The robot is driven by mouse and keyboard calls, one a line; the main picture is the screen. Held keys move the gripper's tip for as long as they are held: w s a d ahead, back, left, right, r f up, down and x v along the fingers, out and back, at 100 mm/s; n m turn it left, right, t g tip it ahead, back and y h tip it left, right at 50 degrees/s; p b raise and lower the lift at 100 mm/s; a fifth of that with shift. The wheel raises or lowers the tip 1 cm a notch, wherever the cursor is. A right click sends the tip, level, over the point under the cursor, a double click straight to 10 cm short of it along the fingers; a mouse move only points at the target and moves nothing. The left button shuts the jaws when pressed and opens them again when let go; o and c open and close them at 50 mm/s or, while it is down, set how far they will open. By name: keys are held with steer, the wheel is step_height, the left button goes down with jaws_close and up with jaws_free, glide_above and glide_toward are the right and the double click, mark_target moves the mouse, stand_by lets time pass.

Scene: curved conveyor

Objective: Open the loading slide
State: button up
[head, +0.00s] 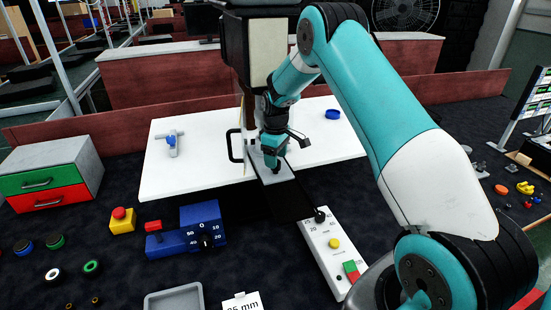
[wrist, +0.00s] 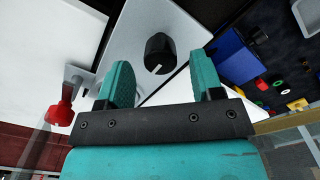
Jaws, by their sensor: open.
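A grey plate (head: 274,172) lies at the front middle of the white table (head: 190,178), below my gripper (head: 271,160). In the wrist view the grey plate (wrist: 190,22) carries a round black knob (wrist: 160,50) with a white mark. My gripper (wrist: 163,82) is open there, its two teal fingers apart and empty, with the knob beyond and between their tips. I cannot tell whether they touch it. A black bar handle (head: 235,146) stands just left of my gripper. No part is labelled as the loading slide, and my gripper hides some of the plate.
A red-knobbed lever (wrist: 62,108) shows beside the plate in the wrist view. A blue control box (head: 200,225), a yellow box with a red button (head: 122,219) and a white control panel (head: 335,250) lie in front. A drawer unit (head: 50,180) stands left.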

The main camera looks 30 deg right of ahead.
steer(key=shift+f, duration=1.1)
steer(key=shift+c, duration=0.4)
